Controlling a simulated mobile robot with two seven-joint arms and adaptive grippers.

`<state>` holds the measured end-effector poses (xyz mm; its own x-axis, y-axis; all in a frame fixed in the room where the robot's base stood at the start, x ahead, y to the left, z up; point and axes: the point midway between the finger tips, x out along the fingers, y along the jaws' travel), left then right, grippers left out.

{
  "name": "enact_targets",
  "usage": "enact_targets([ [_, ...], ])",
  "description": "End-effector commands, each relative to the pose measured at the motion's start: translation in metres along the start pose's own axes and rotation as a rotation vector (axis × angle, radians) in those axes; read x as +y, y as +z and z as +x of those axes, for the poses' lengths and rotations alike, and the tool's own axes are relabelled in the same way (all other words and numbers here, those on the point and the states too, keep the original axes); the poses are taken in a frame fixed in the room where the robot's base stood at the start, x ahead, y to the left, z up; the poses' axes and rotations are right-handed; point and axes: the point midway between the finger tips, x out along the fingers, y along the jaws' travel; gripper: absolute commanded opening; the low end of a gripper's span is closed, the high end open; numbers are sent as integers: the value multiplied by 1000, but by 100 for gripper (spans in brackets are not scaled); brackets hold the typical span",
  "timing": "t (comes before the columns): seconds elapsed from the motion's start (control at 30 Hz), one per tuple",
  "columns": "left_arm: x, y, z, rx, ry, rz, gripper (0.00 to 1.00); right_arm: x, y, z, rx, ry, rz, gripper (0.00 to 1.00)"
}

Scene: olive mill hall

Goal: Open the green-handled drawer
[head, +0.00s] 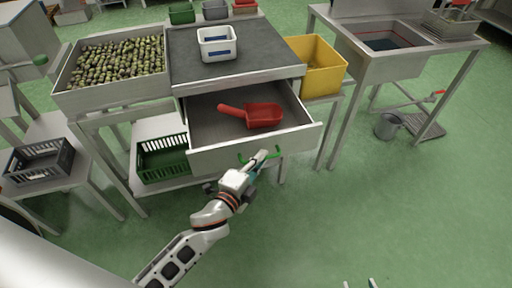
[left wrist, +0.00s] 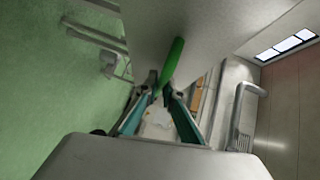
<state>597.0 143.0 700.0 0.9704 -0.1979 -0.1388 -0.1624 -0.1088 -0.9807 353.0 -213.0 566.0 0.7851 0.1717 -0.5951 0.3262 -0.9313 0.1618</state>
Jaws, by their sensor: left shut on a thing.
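The drawer (head: 225,155) under the dark-topped bench is pulled well out, its inside showing. A red scoop (head: 262,115) lies in it. The green handle (head: 275,155) is on the drawer's front; it also shows in the left wrist view (left wrist: 174,60). My left gripper (head: 262,157) is shut on the handle, its fingers on either side of it in the left wrist view (left wrist: 162,92). They hide the handle's middle in the head view. Only the fingertips of my right gripper (head: 359,283) show at the bottom edge, apart with nothing between them.
A white box (head: 217,55) stands on the bench top, left of a yellow bin (head: 333,80). An olive-filled tray (head: 63,98) is at the left, and a green crate (head: 148,172) sits on the shelf below.

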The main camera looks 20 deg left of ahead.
Motion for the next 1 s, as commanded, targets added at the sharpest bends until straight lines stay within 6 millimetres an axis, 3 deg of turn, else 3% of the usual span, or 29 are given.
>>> enact_targets([
  [0.3, 7, -25, -25, -1, 0, -1, 0, 3, -5, 3, 10, 3, -3, 40],
  [0.77, 8, -28, -29, 0, -1, 1, 0, 6, -8, 4, 17, 3, -16, 40],
  [0.83, 8, -28, -29, 0, -1, 1, 15, 6, -7, 4, 16, 3, -15, 40],
  [1.0, 8, -28, -28, 0, -1, 1, 15, 4, -4, 2, 9, 0, -13, 40],
])
